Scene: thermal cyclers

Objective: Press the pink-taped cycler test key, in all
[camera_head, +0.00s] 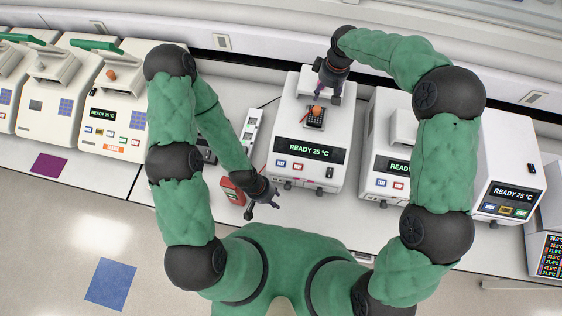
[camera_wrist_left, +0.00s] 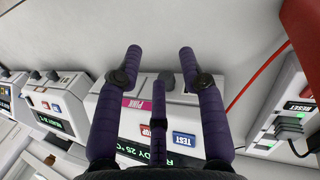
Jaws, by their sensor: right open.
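The cycler with a pink "PINK" tape (camera_wrist_left: 136,103) shows upside down in the left wrist view, with a blue TEST key (camera_wrist_left: 184,139) and a red STOP key (camera_wrist_left: 153,132) by its lit display. By its place it seems to be the middle cycler (camera_head: 345,140) in the head view, reading READY 25 °C, its blue key (camera_head: 281,163) showing. My left gripper (camera_head: 264,208) is open and empty, in front of this cycler's left corner, apart from the key. Its purple fingers hide part of the panel in the wrist view. My right gripper (camera_head: 328,97) is open above the cycler's top.
An orange ball (camera_head: 317,110) sits over the middle cycler's well block. A red box (camera_head: 232,190) and a white unit (camera_head: 250,128) with a RESET label stand to its left, with a red cable. Another READY cycler (camera_head: 385,145) stands close on its right, partly behind my right arm.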

